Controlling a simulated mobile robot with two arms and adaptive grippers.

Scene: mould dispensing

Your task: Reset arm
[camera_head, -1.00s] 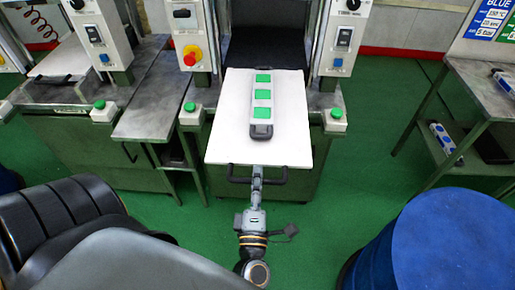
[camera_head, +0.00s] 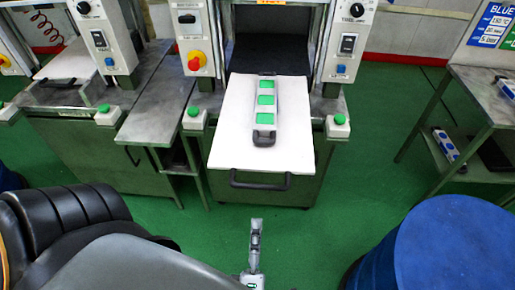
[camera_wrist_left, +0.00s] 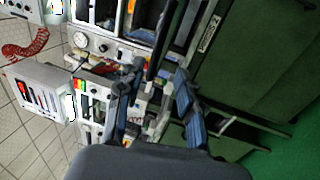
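My left gripper (camera_head: 256,228) hangs over the green floor, below and apart from the front handle (camera_head: 259,183) of the white tray (camera_head: 232,145) in the head view. In the left wrist view the two fingers of my left gripper (camera_wrist_left: 158,76) stand apart with nothing held between them; it is open and empty. In the head view it is seen edge-on. My right gripper is in neither current view.
The tray sticks out of the middle press and carries a grey mould (camera_head: 264,125) with three green squares. A blue drum (camera_head: 455,240) stands at lower right. A metal side table (camera_head: 470,95) is at right. Green floor is clear between the drum and the press.

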